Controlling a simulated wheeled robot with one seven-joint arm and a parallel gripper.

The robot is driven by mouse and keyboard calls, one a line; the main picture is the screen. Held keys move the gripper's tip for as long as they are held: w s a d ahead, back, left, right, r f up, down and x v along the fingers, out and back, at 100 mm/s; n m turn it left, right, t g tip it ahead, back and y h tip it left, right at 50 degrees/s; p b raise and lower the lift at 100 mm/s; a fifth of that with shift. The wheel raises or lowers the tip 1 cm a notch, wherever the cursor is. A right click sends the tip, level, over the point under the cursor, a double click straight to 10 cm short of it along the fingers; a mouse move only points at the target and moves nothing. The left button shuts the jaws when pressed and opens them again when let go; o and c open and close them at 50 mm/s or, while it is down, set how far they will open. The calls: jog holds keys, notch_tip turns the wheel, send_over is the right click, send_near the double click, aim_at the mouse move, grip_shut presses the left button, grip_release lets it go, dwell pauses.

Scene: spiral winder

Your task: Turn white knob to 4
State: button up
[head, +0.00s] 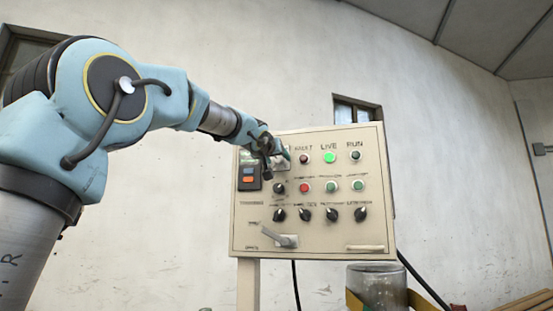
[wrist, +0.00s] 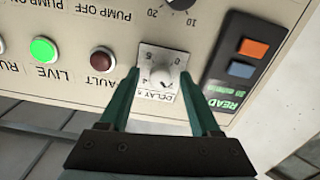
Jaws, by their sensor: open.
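The white knob (wrist: 160,76) sits on a small white scale plate (wrist: 163,99) marked with numbers and the word DELAY, in the wrist view. My gripper (wrist: 160,77) is open, with one dark green finger on each side of the knob. Its fingertips are close to the panel; I cannot tell whether they touch the knob. The knob's exact pointer setting is too small to read. In the head view my gripper (head: 276,158) is at the upper left of the beige control panel (head: 320,237) and hides most of the knob.
Beside the knob are a dark red FAULT lamp (wrist: 102,60) and a lit green LIVE lamp (wrist: 44,49). On its other side is a black READY unit with an orange button (wrist: 253,48) and a blue button (wrist: 242,69). Several black knobs and a grey lever (head: 278,237) are lower on the panel.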

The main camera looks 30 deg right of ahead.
grip_shut()
dwell(0.5)
